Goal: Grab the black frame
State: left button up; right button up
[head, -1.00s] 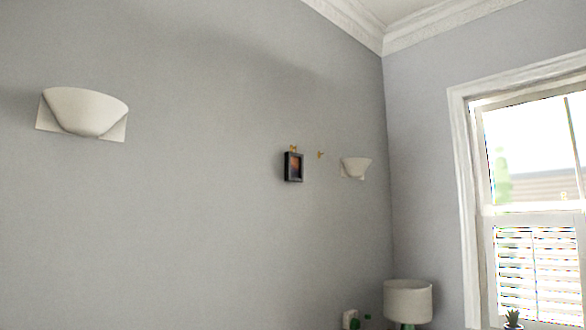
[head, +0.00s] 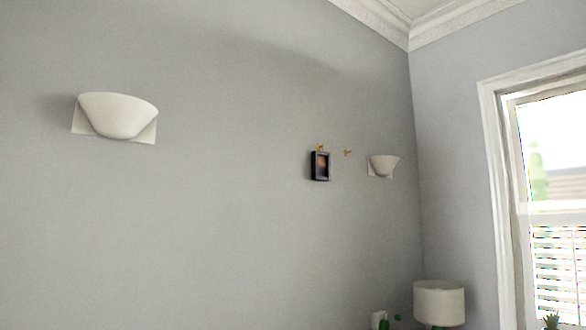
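A small black frame (head: 320,166) with a dark orange-brown picture hangs on the grey wall, right of the middle of the head view. A small gold hook (head: 320,147) shows at its top. Neither of my grippers is in view.
A second, empty gold hook (head: 347,152) is on the wall to the right of the frame. White wall lamps hang at left (head: 116,116) and right (head: 383,165). A table lamp (head: 439,302) stands low in the corner, with small green items beside it. A window (head: 550,190) is at the right.

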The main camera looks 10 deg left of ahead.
aim_at(320, 160)
jog(key=i+l+u, duration=0.5)
jog(key=l+u, duration=0.25)
